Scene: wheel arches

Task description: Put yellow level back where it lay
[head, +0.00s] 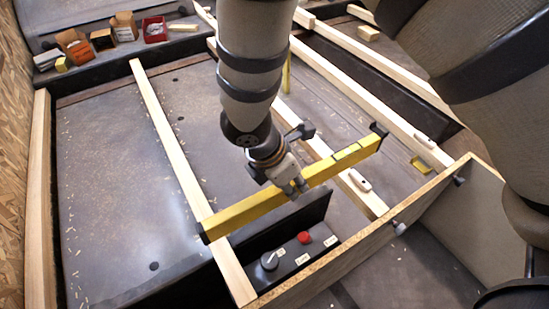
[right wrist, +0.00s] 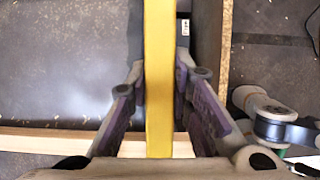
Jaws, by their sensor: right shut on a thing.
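The yellow level (head: 250,209) is a long yellow bar with dark ends. It lies slantwise across the head view, from above a pale timber at lower left to the upper right. My right gripper (head: 295,187) is shut on it near its middle. In the right wrist view the level (right wrist: 159,80) runs straight up the picture between the two fingers of my right gripper (right wrist: 160,88). The level appears raised above the frame; its exact height is unclear. My left gripper is not in view.
Pale timbers (head: 168,140) cross the dark panel (head: 120,190). A control box with a red button (head: 304,238) is below the level, beside a board edge (head: 365,240). Small open boxes (head: 123,28) and a red bin (head: 154,30) stand at the back left.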

